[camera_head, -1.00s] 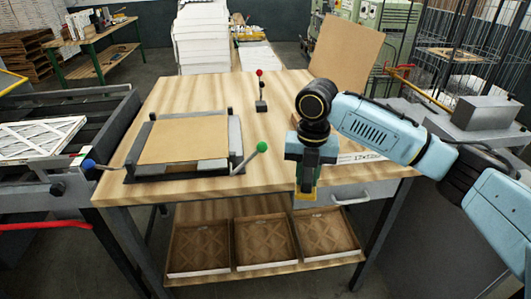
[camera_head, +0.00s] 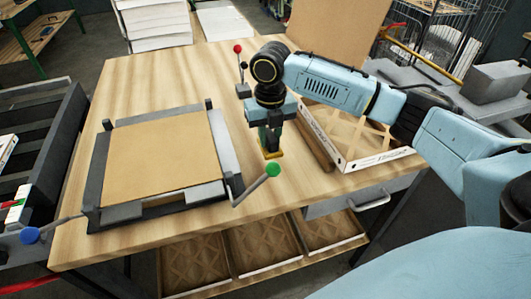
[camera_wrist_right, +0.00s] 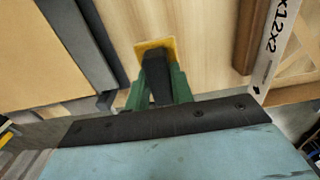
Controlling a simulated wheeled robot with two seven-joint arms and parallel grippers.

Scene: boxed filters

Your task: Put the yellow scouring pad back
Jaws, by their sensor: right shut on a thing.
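The yellow scouring pad (camera_head: 272,155) shows as a small yellow edge below my right gripper (camera_head: 271,143) in the head view. The right gripper is shut on it and points down over the wooden table, between the black clamp frame and the white-edged filter. In the right wrist view the pad (camera_wrist_right: 154,45) sticks out past the fingers (camera_wrist_right: 157,78), with bare wood around it. The fingers hide most of it. I cannot tell whether it touches the tabletop. My left gripper is not in view.
The clamp frame (camera_head: 95,183) holds a brown board (camera_head: 160,155); its green-knobbed lever (camera_head: 256,188) stands close to the gripper. The boxed filter (camera_head: 375,160) lies right of it. A red-knobbed lever (camera_head: 241,70) stands behind. Bare wood (camera_head: 180,75) lies at the back left.

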